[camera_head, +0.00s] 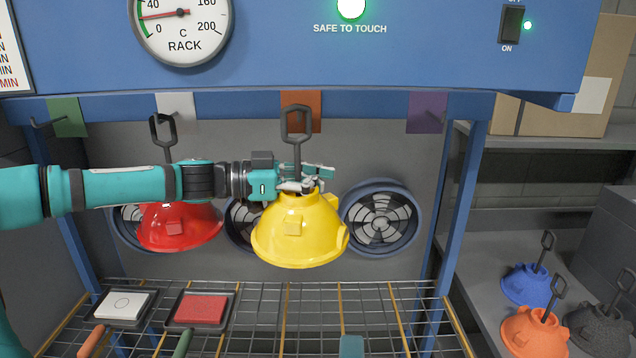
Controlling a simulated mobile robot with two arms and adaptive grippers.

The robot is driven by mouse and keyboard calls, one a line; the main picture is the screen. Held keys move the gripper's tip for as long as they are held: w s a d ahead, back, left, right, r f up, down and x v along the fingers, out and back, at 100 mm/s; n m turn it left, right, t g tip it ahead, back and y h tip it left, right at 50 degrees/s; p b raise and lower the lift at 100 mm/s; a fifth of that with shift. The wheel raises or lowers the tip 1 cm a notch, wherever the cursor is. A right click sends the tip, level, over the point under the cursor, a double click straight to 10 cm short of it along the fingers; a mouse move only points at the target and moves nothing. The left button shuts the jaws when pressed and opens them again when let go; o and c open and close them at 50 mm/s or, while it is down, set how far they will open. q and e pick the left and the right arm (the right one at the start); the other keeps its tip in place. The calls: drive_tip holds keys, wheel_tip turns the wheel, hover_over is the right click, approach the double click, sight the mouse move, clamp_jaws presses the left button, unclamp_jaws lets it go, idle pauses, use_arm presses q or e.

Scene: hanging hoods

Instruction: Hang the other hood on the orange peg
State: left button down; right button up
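The yellow hood (298,235) is upright below the orange tag (313,105), its dark loop handle (297,124) overlapping the tag. The orange peg is hidden behind the loop, so I cannot tell whether the loop is on it. My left gripper (308,180) reaches in from the left, its fingers closed around the stem just above the yellow dome. The red hood (180,227) is upright below the white tag (177,105), partly behind my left arm, its loop (163,131) at that peg. My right gripper is not in view.
A green tag (68,117) with a bare hook and a purple tag (427,112) flank these. Round fans (381,218) are behind. A wire rack (300,310) below holds white (124,304) and red (200,309) pads. Blue (528,284), orange (534,330) and dark hoods (600,330) stand at right.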

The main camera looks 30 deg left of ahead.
use_arm(q)
drive_tip(key=shift+w+a, duration=0.15)
drive_tip(key=shift+w, duration=0.15)
drive_tip(key=shift+w+a, duration=0.2)
drive_tip(key=shift+w+a+f, duration=0.15)
drive_tip(key=shift+d+b, duration=0.2)
drive_tip(key=shift+b, duration=0.2)
drive_tip(key=shift+w+a, duration=0.15)
drive_tip(key=shift+w+a+b, duration=0.25)
drive_tip(key=shift+w+b, duration=0.15)
drive_tip(key=shift+b, duration=0.05)
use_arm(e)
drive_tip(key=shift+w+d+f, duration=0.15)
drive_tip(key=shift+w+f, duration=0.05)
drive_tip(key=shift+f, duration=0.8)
use_arm(q)
drive_tip(key=shift+s+d, duration=0.1)
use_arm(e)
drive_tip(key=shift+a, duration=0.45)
